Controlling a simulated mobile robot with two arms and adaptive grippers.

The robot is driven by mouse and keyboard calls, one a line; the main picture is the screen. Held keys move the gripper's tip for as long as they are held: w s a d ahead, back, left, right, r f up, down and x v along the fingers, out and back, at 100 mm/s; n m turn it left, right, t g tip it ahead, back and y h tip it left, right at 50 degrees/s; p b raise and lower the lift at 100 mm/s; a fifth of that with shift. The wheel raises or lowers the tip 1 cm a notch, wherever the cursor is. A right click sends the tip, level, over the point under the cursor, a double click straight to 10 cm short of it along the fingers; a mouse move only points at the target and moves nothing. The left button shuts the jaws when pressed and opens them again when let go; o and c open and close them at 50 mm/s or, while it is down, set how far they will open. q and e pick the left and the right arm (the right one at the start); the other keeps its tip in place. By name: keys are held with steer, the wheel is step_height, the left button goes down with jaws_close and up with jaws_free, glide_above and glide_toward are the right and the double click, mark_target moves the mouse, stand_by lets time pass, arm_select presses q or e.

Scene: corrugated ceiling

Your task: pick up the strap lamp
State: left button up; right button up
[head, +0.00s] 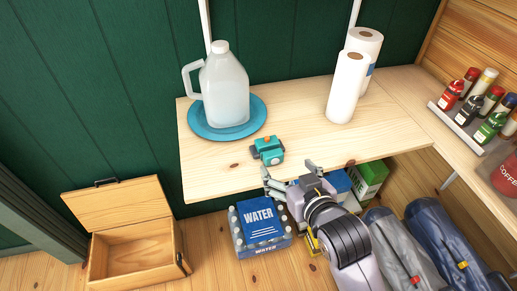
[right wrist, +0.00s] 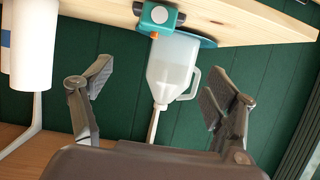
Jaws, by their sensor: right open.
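The strap lamp (head: 268,150) is a small teal and dark grey block with an orange part. It sits on the wooden shelf (head: 215,178) near its front edge in the head view. It also shows at the top of the right wrist view (right wrist: 159,17), beyond the fingers. My right gripper (head: 288,174) is open and empty, just in front of the lamp by the shelf edge, and apart from it. In the right wrist view its two fingers (right wrist: 158,88) are spread wide with nothing between them. My left gripper is in neither view.
A water jug (head: 226,88) stands on a blue plate (head: 258,112) behind the lamp. Paper towel rolls (head: 347,88) stand to the right. Spice jars (head: 470,112) line the right shelf. Below are a water pack (head: 262,243), sleeping-bag-like rolls (head: 395,245) and an open wooden box (head: 130,265).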

glide_toward(268, 141)
steer(key=x, duration=0.1)
steer(key=p+x, duration=0.1)
steer(key=x, duration=0.1)
steer(key=shift+a+f, duration=0.1)
steer(key=shift+a, duration=0.35)
steer(key=x, duration=0.1)
steer(key=p+x, duration=0.1)
steer(key=x, duration=0.3)
steer(key=shift+w+d, duration=0.15)
steer(key=shift+d, duration=0.2)
steer(key=shift+w+a+f, duration=0.2)
steer(key=shift+w+f, duration=0.05)
steer(key=shift+w, duration=0.2)
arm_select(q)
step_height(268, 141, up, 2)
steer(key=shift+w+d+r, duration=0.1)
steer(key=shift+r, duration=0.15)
arm_select(e)
steer(key=shift+c, duration=0.4)
steer(key=c, duration=1.3)
